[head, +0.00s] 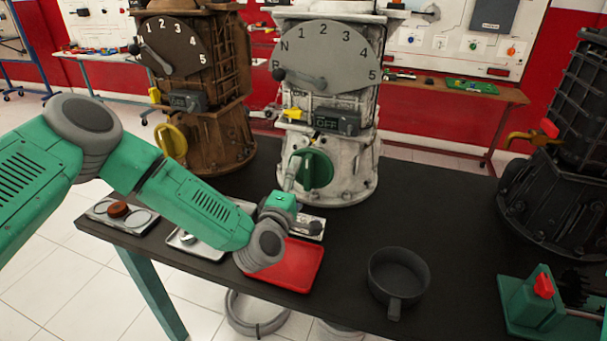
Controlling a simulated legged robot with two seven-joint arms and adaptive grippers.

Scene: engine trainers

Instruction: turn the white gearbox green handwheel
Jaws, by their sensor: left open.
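The white gearbox (345,100) stands upright on the dark table, with a numbered dial plate (325,55) on its upper front. Its green handwheel (319,169) is low on the front. My left arm comes in from the left, and my left gripper (293,170) is at the left side of the handwheel. The gripper is open. It looks very close to the wheel, but I cannot tell whether its fingers touch it. The fingers are small and partly hidden by the wrist. My right gripper is not in view.
A brown gearbox (210,95) with a yellow handwheel (171,141) stands to the left. A black gearbox (565,150) is at the right. A red tray (296,266) lies under my left wrist. A dark pan (399,275) and a green fixture with a red knob (532,303) are in front.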

